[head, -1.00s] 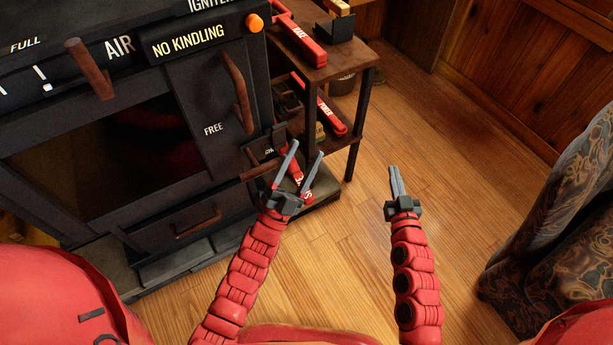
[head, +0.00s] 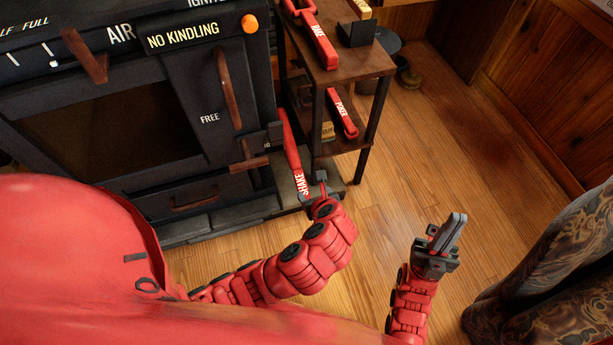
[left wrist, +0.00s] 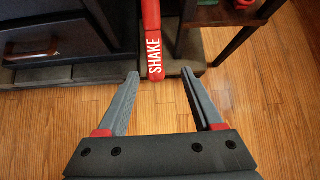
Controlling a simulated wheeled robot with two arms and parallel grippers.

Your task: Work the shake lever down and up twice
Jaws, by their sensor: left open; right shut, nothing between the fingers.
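The shake lever (head: 290,150) is a red bar lettered SHAKE, sticking out low at the stove's right side and sloping down toward me. In the left wrist view the lever (left wrist: 152,40) points at me, its end lined up between my fingertips, nearer the left one. My left gripper (head: 316,187) is open near the lever's lower end; its fingers (left wrist: 159,76) are empty, and I cannot tell how far short of the lever they are. My forearm partly hides this gripper in the head view. My right gripper (head: 455,226) is shut and empty over the floor.
The black stove (head: 110,125) fills the left, with a brown door handle (head: 229,90) and a latch handle (head: 249,164). A wooden side shelf (head: 345,65) with red tools stands just right of the lever. Patterned fabric (head: 550,270) hangs at right. Floor between is clear.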

